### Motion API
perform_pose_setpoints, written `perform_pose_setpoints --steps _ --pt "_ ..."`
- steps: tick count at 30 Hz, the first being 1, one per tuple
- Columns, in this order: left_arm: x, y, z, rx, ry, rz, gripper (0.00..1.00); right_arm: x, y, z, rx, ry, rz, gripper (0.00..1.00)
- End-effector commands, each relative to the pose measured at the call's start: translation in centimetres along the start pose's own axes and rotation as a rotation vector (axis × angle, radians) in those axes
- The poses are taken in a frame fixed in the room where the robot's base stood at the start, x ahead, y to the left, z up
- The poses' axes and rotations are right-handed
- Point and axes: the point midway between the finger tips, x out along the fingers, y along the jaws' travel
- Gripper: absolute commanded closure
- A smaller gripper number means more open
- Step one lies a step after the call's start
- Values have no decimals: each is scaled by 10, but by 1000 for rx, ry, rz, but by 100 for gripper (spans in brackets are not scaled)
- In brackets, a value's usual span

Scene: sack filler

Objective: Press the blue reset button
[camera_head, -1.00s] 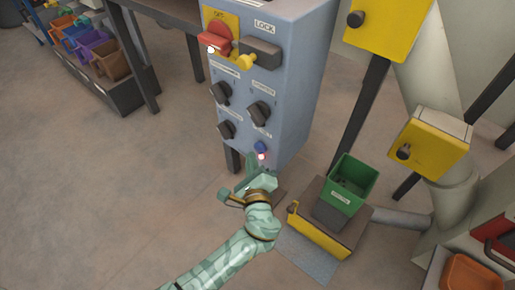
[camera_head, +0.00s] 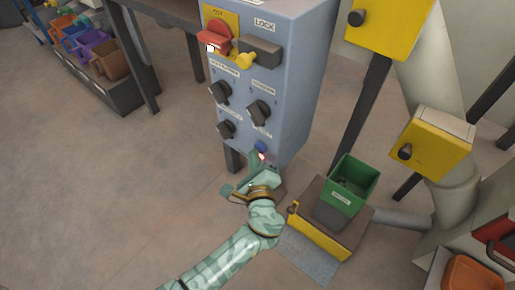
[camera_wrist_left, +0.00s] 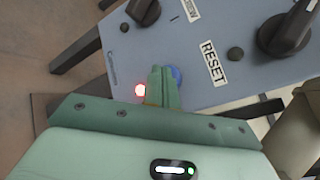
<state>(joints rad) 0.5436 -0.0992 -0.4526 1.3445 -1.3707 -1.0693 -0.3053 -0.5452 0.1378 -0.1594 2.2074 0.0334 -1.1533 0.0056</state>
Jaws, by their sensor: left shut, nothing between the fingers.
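The blue reset button (camera_head: 261,147) sits low on the front of the blue-grey control box (camera_head: 290,100). In the left wrist view the blue button (camera_wrist_left: 177,75) is partly hidden behind my fingers, beside the RESET label (camera_wrist_left: 213,63). My left gripper (camera_head: 256,157) is shut and empty, its fingertips at or just in front of the button. In the left wrist view its closed fingers (camera_wrist_left: 160,82) overlap the button's left side. I cannot tell whether they touch it. A lit red lamp (camera_wrist_left: 140,90) shows left of the fingers. My right gripper is not in view.
Black knobs (camera_head: 259,112) and a red switch with a yellow padlock (camera_head: 215,37) are above the button. A green bin (camera_head: 351,184) stands on a platform at right. Yellow boxes (camera_head: 431,148) are further right.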

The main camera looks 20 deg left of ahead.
Motion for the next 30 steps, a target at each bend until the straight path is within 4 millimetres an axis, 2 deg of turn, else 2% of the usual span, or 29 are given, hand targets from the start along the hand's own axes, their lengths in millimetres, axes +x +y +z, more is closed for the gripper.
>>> perform_pose_setpoints --steps 12,30 --pt "2 -1 -2 0 1 0 100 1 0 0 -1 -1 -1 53" --pt "-9 7 7 1 0 0 100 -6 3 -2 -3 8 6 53"
